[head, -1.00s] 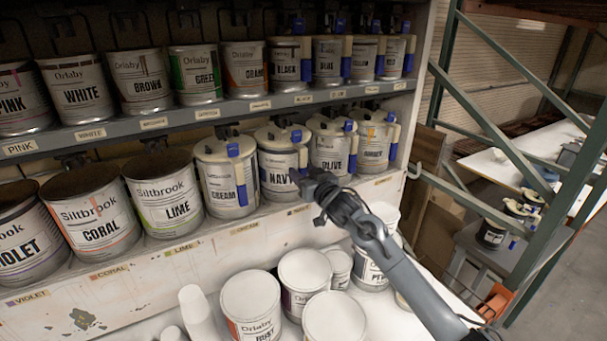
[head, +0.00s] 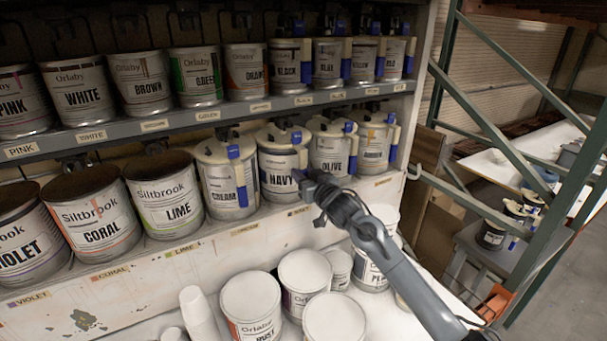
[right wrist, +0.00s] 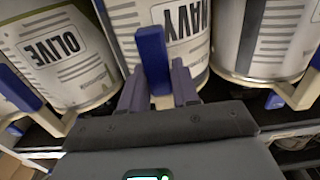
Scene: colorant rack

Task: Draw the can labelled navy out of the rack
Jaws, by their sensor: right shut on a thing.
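The navy can (head: 278,158) stands on the lower shelf of the rack (head: 215,243), between the cream can (head: 216,172) and the olive can (head: 328,150). It is white with a dark NAVY label, which reads upside down in the right wrist view (right wrist: 188,45). My right gripper (head: 304,181) is at the can's front right. In the right wrist view, its fingers (right wrist: 158,92) are shut on the navy can's blue handle (right wrist: 152,52). The gripper covers the handle's lower part in the head view. My left gripper is out of view.
The olive can (right wrist: 60,60) and cream can (right wrist: 270,45) stand close on either side. An upper shelf (head: 230,109) with several cans runs above. Several white-lidded cans, such as the rust can (head: 250,297), crowd the surface below. A green post (head: 437,85) stands to the right.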

